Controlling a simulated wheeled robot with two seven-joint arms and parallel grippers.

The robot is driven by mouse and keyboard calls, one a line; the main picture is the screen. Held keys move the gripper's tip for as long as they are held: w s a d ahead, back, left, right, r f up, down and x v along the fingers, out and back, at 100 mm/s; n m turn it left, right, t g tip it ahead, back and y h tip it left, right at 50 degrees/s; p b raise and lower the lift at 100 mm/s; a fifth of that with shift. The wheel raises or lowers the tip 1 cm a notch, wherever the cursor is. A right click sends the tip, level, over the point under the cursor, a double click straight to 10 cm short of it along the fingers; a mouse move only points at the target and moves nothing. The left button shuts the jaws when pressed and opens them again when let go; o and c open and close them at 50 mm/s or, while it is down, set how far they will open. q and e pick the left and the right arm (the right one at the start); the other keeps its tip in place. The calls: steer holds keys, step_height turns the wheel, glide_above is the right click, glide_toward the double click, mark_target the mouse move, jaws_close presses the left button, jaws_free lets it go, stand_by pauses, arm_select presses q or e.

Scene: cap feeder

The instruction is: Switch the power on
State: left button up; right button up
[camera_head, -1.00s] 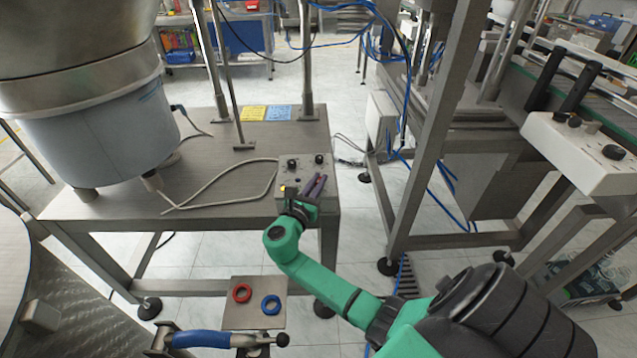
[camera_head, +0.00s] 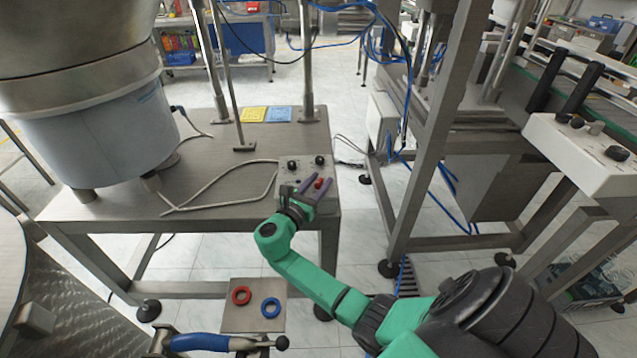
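The control box (camera_head: 290,181) sits at the right front corner of the steel table and has two dark knobs (camera_head: 292,165) at its back. A small red switch or button (camera_head: 319,183) shows on its front part. My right gripper (camera_head: 321,181) is over the box, its purple fingers spread apart with the red part showing between them. I cannot tell whether the fingers touch it. The gripper hides the front of the box. My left gripper is not in view.
A large feeder bowl (camera_head: 90,120) stands on the table's left. A grey cable (camera_head: 225,195) runs across the tabletop to the box. A steel frame (camera_head: 428,130) stands to the right.

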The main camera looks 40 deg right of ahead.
steer(key=shift+a, duration=0.1)
steer(key=v, duration=1.4)
steer(key=shift+a+b, duration=0.2)
steer(key=shift+b, duration=0.2)
